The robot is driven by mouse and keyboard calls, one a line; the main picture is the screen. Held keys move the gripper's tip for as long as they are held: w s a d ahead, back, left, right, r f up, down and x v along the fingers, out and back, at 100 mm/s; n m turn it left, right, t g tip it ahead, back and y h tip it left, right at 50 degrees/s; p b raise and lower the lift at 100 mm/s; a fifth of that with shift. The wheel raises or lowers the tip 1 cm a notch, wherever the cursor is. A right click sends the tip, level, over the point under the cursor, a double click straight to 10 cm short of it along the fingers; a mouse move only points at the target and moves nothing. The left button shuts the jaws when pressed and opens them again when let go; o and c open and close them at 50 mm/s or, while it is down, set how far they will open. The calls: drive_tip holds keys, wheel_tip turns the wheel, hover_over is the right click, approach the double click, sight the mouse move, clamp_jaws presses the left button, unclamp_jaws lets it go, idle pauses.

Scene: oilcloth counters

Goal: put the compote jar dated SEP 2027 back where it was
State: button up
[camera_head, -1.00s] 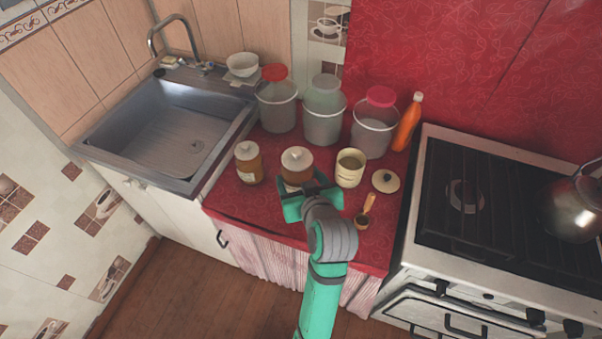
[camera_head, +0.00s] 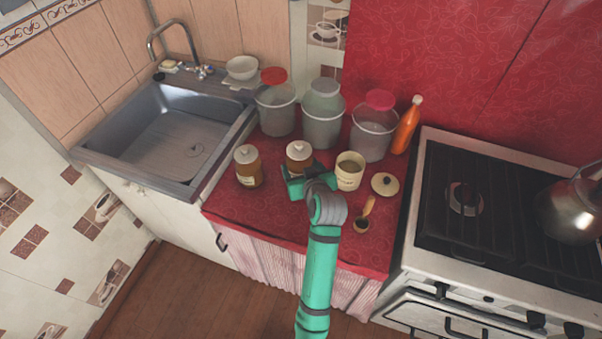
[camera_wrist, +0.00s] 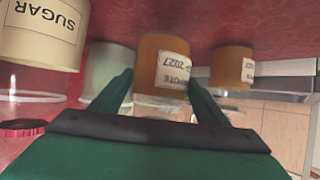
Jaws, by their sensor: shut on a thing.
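The held compote jar (camera_head: 299,155) is amber with a pale lid. It stands upright between my gripper's (camera_head: 303,174) fingers. In the wrist view, which is upside down, the jar (camera_wrist: 160,62) is between both fingers, and its label reads COMPOTE with "P 2027" showing; the rest of the date is cut off. Its base is at or very close to the red counter; I cannot tell if it touches. A second, similar jar (camera_head: 248,167) stands to the left, apart from it. That jar (camera_wrist: 232,68) has a label too blurred to read.
The cream SUGAR canister (camera_head: 349,171) stands open just right of my gripper, with its lid (camera_head: 384,184) and a scoop (camera_head: 365,212) nearby. Big clear jars (camera_head: 323,118) stand behind. The sink (camera_head: 170,140) is left, the stove (camera_head: 480,210) right.

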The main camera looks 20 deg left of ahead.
drive_tip(key=shift+f, duration=1.45)
drive_tip(key=shift+f, duration=0.15)
drive_tip(key=o, duration=1.7)
drive_tip(key=shift+f, duration=0.1)
